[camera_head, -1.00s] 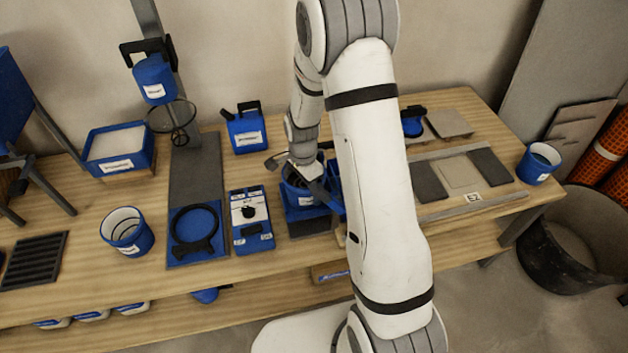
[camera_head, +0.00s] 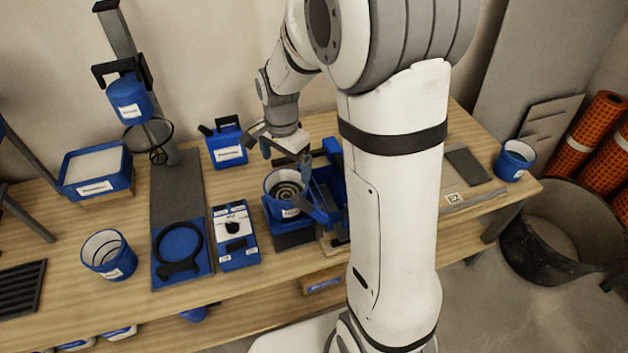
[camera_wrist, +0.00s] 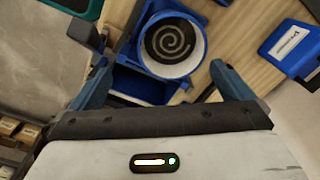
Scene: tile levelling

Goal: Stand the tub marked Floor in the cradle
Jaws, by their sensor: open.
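A blue tub with a pale rim and a dark spiral inside (camera_head: 285,197) stands upright on a low blue and dark base (camera_head: 291,234) near the bench middle. It also shows in the wrist view (camera_wrist: 172,40). Its label is too small to read. My gripper (camera_head: 293,180) is open above and around the tub, fingers apart; the wrist view shows a finger on either side (camera_wrist: 160,62). A blue open-framed holder (camera_head: 330,182) is right of the tub, partly hidden by my arm. I cannot tell which piece is the cradle.
Another blue tub (camera_head: 108,256) stands at left, and one (camera_head: 515,160) at the right end. A blue jug (camera_head: 228,146), a blue and white device (camera_head: 235,238) and a white-filled tray (camera_head: 95,172) are nearby. A black bucket (camera_head: 563,235) is on the floor.

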